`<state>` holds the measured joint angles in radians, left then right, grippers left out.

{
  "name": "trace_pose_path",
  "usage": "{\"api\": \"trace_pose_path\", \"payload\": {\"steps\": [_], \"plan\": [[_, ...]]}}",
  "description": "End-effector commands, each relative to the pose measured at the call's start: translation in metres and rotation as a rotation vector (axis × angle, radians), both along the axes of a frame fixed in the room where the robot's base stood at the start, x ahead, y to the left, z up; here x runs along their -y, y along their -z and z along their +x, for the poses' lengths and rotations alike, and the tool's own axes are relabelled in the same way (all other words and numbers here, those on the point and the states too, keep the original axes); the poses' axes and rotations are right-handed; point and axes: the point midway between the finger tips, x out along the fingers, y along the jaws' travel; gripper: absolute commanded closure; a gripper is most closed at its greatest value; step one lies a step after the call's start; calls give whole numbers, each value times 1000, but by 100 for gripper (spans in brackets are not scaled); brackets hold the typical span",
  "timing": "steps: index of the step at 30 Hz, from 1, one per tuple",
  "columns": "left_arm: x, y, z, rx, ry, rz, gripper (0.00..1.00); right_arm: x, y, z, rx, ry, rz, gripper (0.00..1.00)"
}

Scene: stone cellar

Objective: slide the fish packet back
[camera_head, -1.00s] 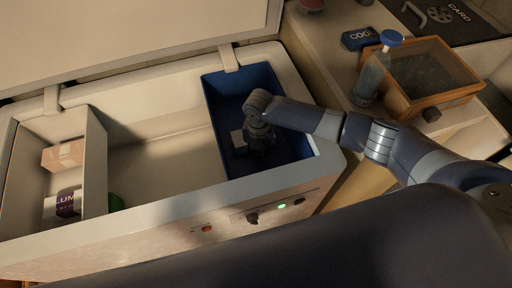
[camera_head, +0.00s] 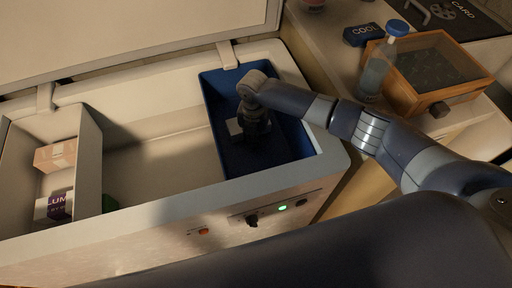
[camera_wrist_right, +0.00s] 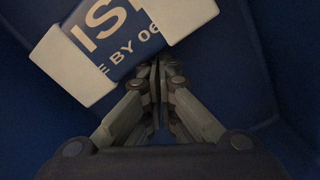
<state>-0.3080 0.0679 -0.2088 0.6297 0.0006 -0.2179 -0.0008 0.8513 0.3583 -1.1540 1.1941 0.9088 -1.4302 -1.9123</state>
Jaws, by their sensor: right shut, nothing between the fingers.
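The fish packet (camera_wrist_right: 120,36) is white with a blue band and cut-off white lettering. It lies in the blue bin (camera_head: 215,100) at the right end of the open chest freezer. In the head view only a pale part of the packet (camera_head: 234,127) shows, the rest being hidden by my right gripper (camera_head: 252,137). In the right wrist view my right gripper (camera_wrist_right: 160,66) is shut and empty, its fingertips close beside the packet's near edge. I cannot tell whether they touch it. My left gripper is not in view.
A left compartment of the freezer holds a pinkish box (camera_head: 56,155) and a white and purple packet (camera_head: 54,206). The middle of the freezer is mostly bare. A bottle with a blue cap (camera_head: 377,70) and a wooden box (camera_head: 440,78) stand on the counter at right.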

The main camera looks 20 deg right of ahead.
Motion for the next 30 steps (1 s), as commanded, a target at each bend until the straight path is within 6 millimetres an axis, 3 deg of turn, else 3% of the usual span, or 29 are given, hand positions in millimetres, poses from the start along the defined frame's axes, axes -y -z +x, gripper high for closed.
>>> {"api": "trace_pose_path", "payload": {"steps": [30], "plan": [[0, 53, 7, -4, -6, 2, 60, -2, 3, 52, 3, 1, 1, 100]]}}
